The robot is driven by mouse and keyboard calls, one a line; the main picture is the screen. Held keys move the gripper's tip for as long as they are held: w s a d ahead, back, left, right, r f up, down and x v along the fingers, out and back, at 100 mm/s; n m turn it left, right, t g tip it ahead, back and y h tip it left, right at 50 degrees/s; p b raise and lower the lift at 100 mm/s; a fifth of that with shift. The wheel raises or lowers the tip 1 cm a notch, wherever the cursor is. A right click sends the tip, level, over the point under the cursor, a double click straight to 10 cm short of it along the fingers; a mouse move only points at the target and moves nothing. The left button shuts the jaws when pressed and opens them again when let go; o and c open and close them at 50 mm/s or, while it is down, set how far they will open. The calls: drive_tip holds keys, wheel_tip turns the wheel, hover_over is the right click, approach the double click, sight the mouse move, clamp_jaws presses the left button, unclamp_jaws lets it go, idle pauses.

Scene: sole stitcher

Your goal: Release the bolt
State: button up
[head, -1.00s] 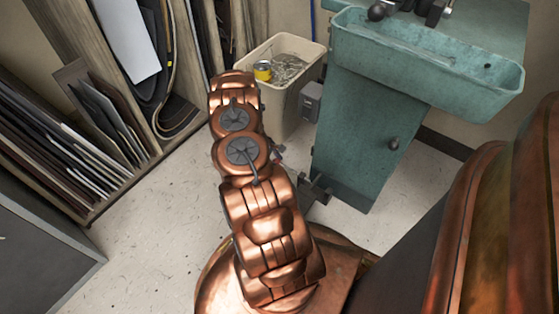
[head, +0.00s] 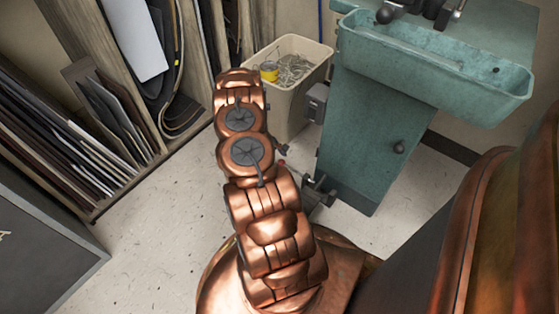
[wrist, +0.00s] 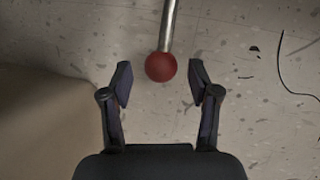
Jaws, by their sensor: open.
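A red ball knob (wrist: 160,67) on the end of a bare metal rod (wrist: 169,25) shows in the wrist view. My gripper (wrist: 160,84) is open, with one finger on each side of the knob. Gaps show between the knob and both fingertips, and nothing is held. In the head view a small red spot (head: 281,163), likely the same knob, shows just right of my arm, by the foot of the teal machine stand (head: 365,140). My arm hides most of my gripper there. Which part is the bolt, I cannot tell for sure.
A beige bin (head: 289,105) with wire scraps and a yellow item stands behind my arm. A teal trough (head: 435,75) juts from the stand. A rack of sheets (head: 85,115) lines the left, with a dark grey box (head: 45,250) in front. Speckled floor is clear between.

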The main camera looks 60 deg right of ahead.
drive_tip(key=v, duration=1.1)
idle(0.3)
drive_tip(key=w+a+r+t+p, duration=0.15)
drive_tip(key=a+r+p, duration=0.5)
drive_tip(key=r, duration=0.75)
drive_tip(key=w+a+r+p, duration=0.2)
drive_tip(key=a+r+p, duration=0.5)
drive_tip(key=r, duration=0.7)
drive_tip(key=w+a+r+p, duration=0.2)
drive_tip(key=a+r+p, duration=0.45)
drive_tip(key=r, duration=0.85)
drive_tip(key=s+a+r+y+p, duration=0.1)
drive_tip(key=s+a+r+p, duration=0.4)
drive_tip(key=a+r, duration=0.45)
drive_tip(key=s+a+r+p, duration=0.4)
drive_tip(key=a+r+p, duration=0.15)
drive_tip(key=r, duration=0.65)
drive_tip(key=s+a+r+t+y+p, duration=0.1)
drive_tip(key=s+a+r+p, duration=0.8)
drive_tip(key=s+r, duration=0.5)
drive_tip(key=shift+s+a+p, duration=0.35)
drive_tip(key=shift+a, duration=0.2)
